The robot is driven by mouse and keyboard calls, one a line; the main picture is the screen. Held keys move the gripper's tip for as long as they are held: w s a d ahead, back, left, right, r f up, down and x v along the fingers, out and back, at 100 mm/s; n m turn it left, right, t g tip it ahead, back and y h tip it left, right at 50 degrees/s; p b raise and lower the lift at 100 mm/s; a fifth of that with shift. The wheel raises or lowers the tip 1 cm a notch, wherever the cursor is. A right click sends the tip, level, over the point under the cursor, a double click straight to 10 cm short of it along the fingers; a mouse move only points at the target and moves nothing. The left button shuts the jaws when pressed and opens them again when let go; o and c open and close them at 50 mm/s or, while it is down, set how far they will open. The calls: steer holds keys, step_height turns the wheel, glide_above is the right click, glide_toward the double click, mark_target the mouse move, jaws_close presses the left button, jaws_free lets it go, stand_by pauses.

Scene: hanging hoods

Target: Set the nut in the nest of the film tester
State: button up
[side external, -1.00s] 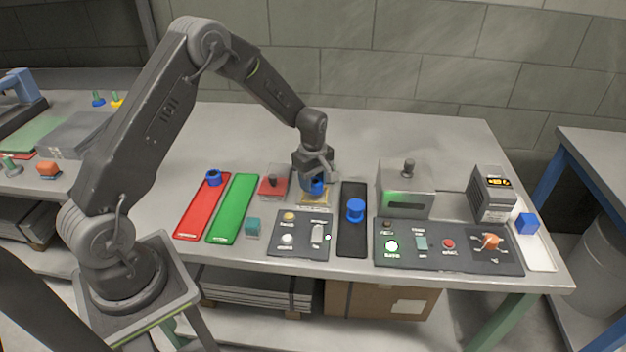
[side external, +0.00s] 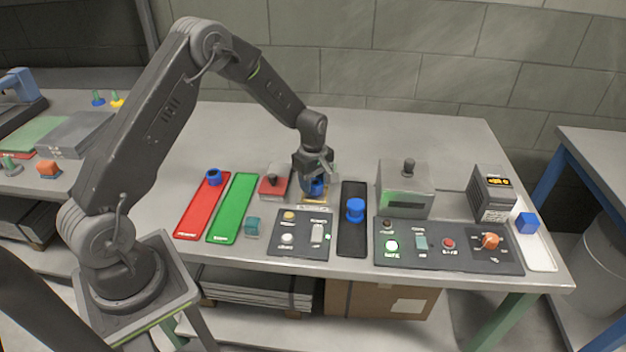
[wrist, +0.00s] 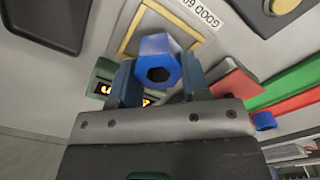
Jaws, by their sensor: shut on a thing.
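A blue hex nut (side external: 317,188) with a dark central hole is between the fingers of my gripper (side external: 316,180). In the wrist view the nut (wrist: 157,62) sits between the two blue-grey fingertips of my gripper (wrist: 160,80), which is shut on it. The film tester's nest appears as a yellow-edged frame (side external: 315,202), partly hidden under the gripper. In the wrist view the yellow frame (wrist: 128,40) lies just beyond the nut. The nut is over or at the nest; I cannot tell whether it touches.
A black strip with a blue piece (side external: 355,210) is close right. A switch panel (side external: 290,243) lies in front. Red (side external: 200,210) and green (side external: 233,208) strips lie left; a hooded box (side external: 405,188) stands right.

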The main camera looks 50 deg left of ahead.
steer(key=shift+f, duration=0.55)
steer(key=o, duration=1.6)
steer(key=shift+w+r, duration=0.1)
steer(key=shift+w, duration=0.05)
steer(key=shift+w+a+r, duration=0.1)
steer(key=shift+r, duration=0.7)
steer(key=shift+s+r, duration=0.15)
steer(key=shift+r, duration=1.15)
steer(key=shift+s+r, duration=0.1)
steer(key=shift+r, duration=1.15)
steer(key=shift+r, duration=0.1)
